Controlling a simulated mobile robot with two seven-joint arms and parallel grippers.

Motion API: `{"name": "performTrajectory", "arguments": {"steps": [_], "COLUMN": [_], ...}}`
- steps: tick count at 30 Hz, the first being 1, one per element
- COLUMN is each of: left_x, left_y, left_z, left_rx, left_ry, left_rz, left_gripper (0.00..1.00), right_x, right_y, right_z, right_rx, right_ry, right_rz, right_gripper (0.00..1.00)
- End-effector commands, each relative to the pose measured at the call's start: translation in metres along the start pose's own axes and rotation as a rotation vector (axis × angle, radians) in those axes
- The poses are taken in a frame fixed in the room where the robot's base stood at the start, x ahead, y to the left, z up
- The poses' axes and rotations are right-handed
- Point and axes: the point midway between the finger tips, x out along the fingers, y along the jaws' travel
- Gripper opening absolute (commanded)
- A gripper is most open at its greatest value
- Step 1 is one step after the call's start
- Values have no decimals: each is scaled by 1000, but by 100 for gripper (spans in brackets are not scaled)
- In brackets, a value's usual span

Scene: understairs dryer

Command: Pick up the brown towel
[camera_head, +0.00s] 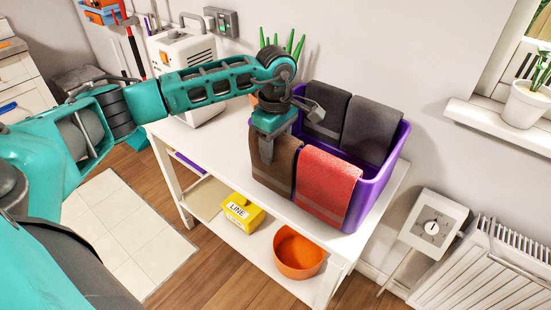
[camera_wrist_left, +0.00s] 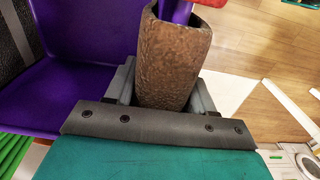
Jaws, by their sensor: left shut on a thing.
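The brown towel (camera_head: 272,167) hangs over the near rim of a purple bin (camera_head: 379,187) on a white table, left of a red towel (camera_head: 327,184). My left gripper (camera_head: 267,150) points down at the towel's upper part. In the left wrist view the brown towel (camera_wrist_left: 172,62) is folded over the purple rim, between the fingers of my left gripper (camera_wrist_left: 165,85), which is shut on it. Part of the towel is hidden behind the gripper. My right gripper is in neither view.
Two dark grey towels (camera_head: 370,130) hang on the bin's far rim. A green plant (camera_head: 284,45) and a white machine (camera_head: 186,55) stand behind my left arm. The lower shelf bears a yellow box (camera_head: 243,213) and an orange bowl (camera_head: 298,254). A radiator (camera_head: 487,270) is at right.

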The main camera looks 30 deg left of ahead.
Motion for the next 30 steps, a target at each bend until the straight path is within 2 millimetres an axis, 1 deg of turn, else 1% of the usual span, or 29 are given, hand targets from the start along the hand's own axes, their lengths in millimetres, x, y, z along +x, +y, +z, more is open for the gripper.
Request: {"name": "performTrajectory", "arguments": {"steps": [9, 14, 17, 20, 30], "left_x": [-2, -11, -23, -40, -112], "left_y": [0, 1, 1, 1, 1], "left_z": [0, 0, 0, 0, 0], "left_rx": [0, 0, 0, 0, 1], "left_ry": [0, 1, 0, 0, -1], "left_rz": [1, 3, 4, 6, 6], "left_gripper": [22, 22, 22, 22, 22], "right_x": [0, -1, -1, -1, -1], "right_y": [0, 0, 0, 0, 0], "right_z": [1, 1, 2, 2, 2], "right_rx": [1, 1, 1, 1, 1], "right_ry": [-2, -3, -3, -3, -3], "right_rz": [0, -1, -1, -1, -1], "right_gripper": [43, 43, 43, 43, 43]}}
